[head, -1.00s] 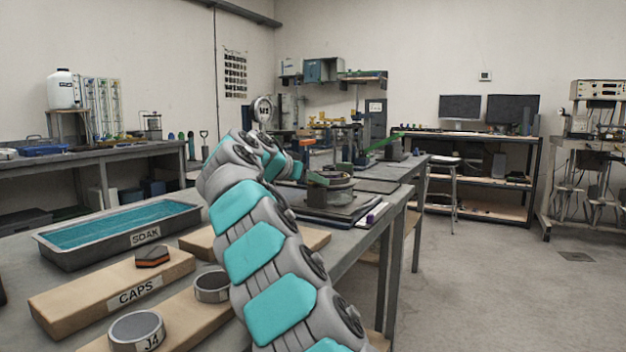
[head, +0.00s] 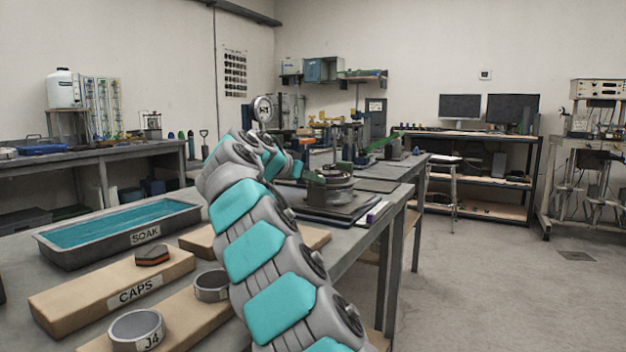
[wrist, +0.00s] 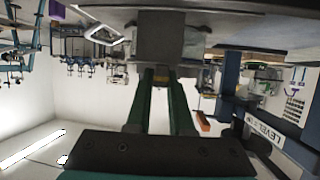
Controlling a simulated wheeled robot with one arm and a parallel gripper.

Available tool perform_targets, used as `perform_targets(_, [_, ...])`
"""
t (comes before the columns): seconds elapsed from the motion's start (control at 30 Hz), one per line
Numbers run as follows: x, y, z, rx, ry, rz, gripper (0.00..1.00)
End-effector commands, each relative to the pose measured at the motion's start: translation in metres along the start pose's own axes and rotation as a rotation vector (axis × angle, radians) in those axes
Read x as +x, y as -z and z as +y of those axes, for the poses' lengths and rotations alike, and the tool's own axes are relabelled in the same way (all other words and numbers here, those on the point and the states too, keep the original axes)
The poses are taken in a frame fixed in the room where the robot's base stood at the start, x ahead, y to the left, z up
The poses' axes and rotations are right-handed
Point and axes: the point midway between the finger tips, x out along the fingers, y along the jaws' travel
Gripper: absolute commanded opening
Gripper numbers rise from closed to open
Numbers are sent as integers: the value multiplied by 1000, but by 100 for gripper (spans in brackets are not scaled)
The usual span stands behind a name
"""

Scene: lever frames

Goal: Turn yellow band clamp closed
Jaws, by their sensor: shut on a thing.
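In the head view a round metal fixture (head: 338,180) sits on a dark plate on the bench, right of my arm.
A soak tray (head: 55,256) of blue liquid, a caps board (head: 60,297) and loose metal rings (head: 137,330) lie on the near bench. A scale (head: 263,108) stands behind my arm. The floor (head: 500,290) on the right is clear.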

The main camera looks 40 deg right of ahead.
Motion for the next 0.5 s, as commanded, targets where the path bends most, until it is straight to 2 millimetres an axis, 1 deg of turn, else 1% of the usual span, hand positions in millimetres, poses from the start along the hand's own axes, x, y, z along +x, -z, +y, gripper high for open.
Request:
perform_targets(0.27, [1,-6,1,-29,76,-3,0])
perform_targets(0.5, [0,-1,2,-59,144,0,0])
